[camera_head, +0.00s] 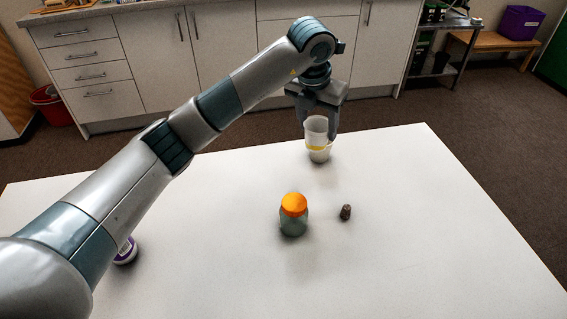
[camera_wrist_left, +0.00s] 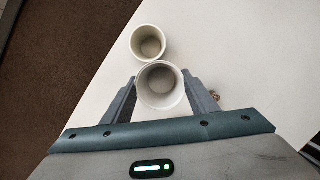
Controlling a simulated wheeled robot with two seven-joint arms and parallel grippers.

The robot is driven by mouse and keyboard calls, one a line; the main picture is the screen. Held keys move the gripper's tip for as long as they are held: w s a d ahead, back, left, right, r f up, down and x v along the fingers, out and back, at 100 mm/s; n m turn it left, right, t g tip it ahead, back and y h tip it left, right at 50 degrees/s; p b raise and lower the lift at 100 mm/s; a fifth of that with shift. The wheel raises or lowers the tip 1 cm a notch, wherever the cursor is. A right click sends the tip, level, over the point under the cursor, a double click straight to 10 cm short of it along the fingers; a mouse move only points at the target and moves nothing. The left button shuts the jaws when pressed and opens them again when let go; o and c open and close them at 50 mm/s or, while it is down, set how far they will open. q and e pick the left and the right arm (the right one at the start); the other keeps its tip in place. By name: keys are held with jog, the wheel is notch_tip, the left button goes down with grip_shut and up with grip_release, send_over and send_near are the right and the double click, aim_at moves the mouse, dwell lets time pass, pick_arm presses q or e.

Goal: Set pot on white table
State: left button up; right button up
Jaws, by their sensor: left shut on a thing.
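My left gripper (camera_head: 318,136) is near the far edge of the white table (camera_head: 420,235), pointing down. It is shut on a pale, open-topped pot (camera_head: 315,127), upright between its fingers. In the left wrist view the held pot (camera_wrist_left: 160,87) shows from above and looks empty. A second pale pot (camera_wrist_left: 148,43) stands on the table just beyond it, also open and seemingly empty. In the head view the two overlap, with a yellow band showing, so I cannot tell whether the held pot touches the table. My right gripper is not in view.
A purple-and-white item (camera_head: 126,251) is partly hidden behind my left arm. The table's right side is clear. White cabinets (camera_head: 160,55) stand beyond.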

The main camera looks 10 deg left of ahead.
pick_arm(q)
jog(key=shift+a, duration=0.1)
